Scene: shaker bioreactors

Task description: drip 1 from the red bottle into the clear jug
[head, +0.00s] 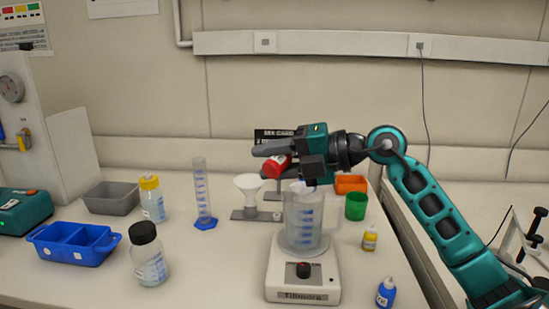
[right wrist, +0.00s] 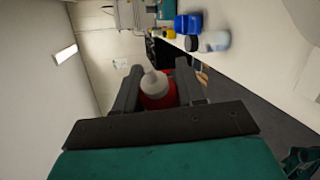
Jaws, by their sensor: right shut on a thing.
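The red bottle (head: 276,166) is held in my right gripper (head: 290,160), tilted over on its side above the clear jug. In the right wrist view the red bottle (right wrist: 157,92) sits between the two fingers, and its pale nozzle shows. The clear jug (head: 303,222), with blue graduation marks, stands upright on a white stirrer plate (head: 302,278). The gripper is a little above the jug's rim, with a gap between. A pale nozzle tip shows near the jug's mouth, but I cannot tell whether a drop is falling. My left gripper is out of view.
A yellow bottle (head: 370,238) and a blue bottle (head: 386,293) stand right of the stirrer. A green cup (head: 356,207) and an orange tray (head: 350,184) are behind. A funnel stand (head: 248,190), cylinder (head: 201,190), black-capped bottle (head: 148,258) and blue tray (head: 72,250) are left.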

